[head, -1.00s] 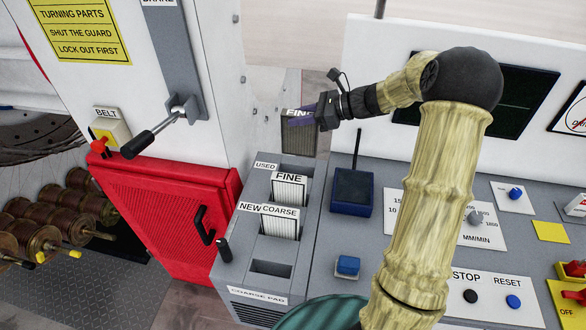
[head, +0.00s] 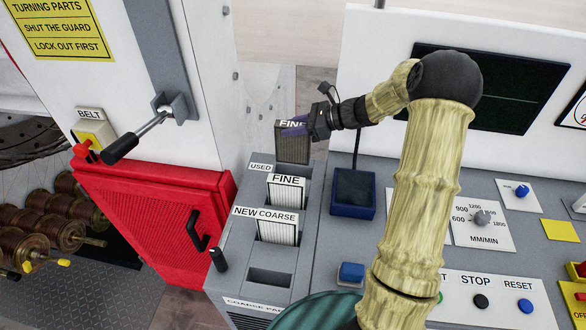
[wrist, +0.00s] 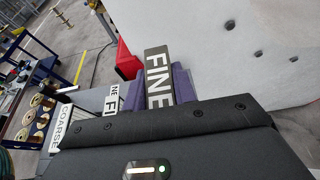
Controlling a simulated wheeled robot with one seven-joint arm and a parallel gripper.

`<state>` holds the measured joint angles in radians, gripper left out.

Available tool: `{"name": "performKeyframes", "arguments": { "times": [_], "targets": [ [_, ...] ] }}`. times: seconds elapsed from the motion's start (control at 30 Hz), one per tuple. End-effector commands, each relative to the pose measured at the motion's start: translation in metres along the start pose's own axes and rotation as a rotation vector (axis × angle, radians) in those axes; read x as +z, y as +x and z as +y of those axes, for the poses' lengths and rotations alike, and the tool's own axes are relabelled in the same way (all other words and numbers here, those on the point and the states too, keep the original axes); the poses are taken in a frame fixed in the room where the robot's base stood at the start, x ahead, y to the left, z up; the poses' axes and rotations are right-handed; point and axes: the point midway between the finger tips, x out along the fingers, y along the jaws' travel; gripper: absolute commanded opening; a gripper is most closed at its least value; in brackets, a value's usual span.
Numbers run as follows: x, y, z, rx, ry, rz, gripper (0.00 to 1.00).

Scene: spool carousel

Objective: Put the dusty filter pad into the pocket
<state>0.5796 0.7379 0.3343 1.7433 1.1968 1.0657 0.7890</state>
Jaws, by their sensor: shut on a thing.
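The dusty filter pad (head: 292,146) is dark grey with a FINE label on its top edge. It stands upright between the purple fingers of my gripper (head: 296,130), which is shut on it. In the wrist view the pad (wrist: 157,77) shows its FINE label between my gripper's purple fingers (wrist: 160,88). The pad is at the far end of the grey pad rack (head: 238,247), by the pocket labelled USED (head: 260,167). Its lower edge is close to that pocket's opening; I cannot tell whether it has entered.
A clean white FINE pad (head: 286,192) and a white COARSE pad (head: 278,230) stand in nearer pockets. An empty slot (head: 270,278) is nearer still. A blue-rimmed box (head: 353,192) stands to the right, and a white machine wall (head: 208,80) is close on the left.

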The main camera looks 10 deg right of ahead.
Motion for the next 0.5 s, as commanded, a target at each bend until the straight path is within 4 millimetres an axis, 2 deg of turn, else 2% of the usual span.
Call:
{"name": "performKeyframes", "arguments": {
  "times": [0.2,0.3,0.5],
  "targets": [
    [-0.036,0.015,0.001,0.002,0.007,-0.001,0.00],
    [-0.046,0.019,0.000,0.001,0.004,-0.001,0.00],
    [-0.049,0.020,0.000,0.000,-0.001,-0.001,0.00]
  ]
}}
